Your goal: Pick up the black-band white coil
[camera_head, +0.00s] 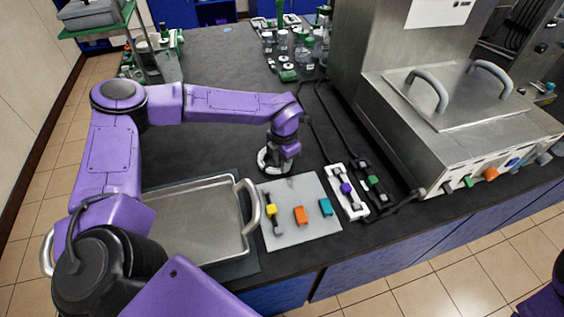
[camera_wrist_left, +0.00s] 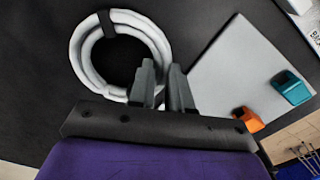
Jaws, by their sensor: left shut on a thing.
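The white coil (camera_wrist_left: 83,55) is a ring of white tubing with a black band (camera_wrist_left: 106,24) at its far side in the left wrist view. In the head view the white coil (camera_head: 262,160) shows at the dark bench top, partly hidden behind my left gripper (camera_head: 280,168). In the left wrist view my left gripper (camera_wrist_left: 165,90) has its fingers at the coil's lower right rim, shut on that part of the tubing. I cannot tell whether the coil is lifted clear of the bench. My right gripper is not in view.
A grey mat (camera_head: 313,232) with yellow, orange (camera_head: 300,215) and teal (camera_head: 325,207) pieces lies near the coil. A metal tray (camera_head: 195,235) stands at left. A white holder (camera_head: 336,170) and a steel bath (camera_head: 455,110) stand at right. Bench behind the coil is mostly clear.

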